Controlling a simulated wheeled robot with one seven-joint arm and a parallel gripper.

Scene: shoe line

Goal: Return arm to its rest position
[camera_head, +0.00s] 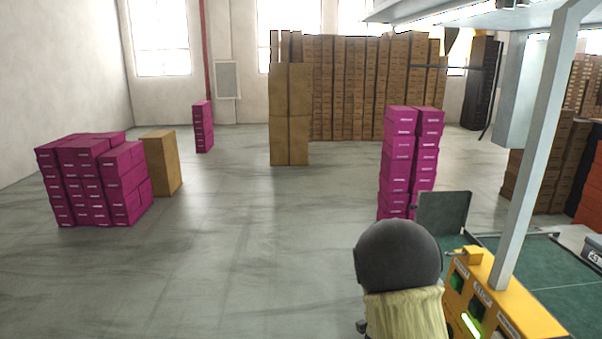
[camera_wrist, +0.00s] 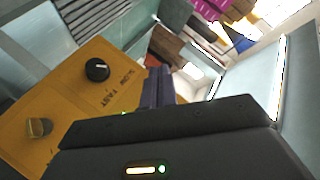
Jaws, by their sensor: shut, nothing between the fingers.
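My gripper (camera_wrist: 158,85) shows in the wrist view, with its dark fingers together and nothing between them. The fingers are over or beside the yellow control panel (camera_wrist: 70,85); I cannot tell whether they touch it. A black knob (camera_wrist: 97,69) and a brass-coloured switch (camera_wrist: 39,127) are on the panel, left of the fingers. A small green glow shows just left of the fingers. My gripper cannot be made out in the head view.
A pale post (camera_head: 540,150) rises beside the panel, near a green work surface (camera_head: 570,275). Magenta boxes (camera_head: 397,165) stand behind it. More magenta boxes (camera_head: 80,180) and a brown carton (camera_head: 162,162) stand at left. The floor (camera_head: 240,250) between is clear.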

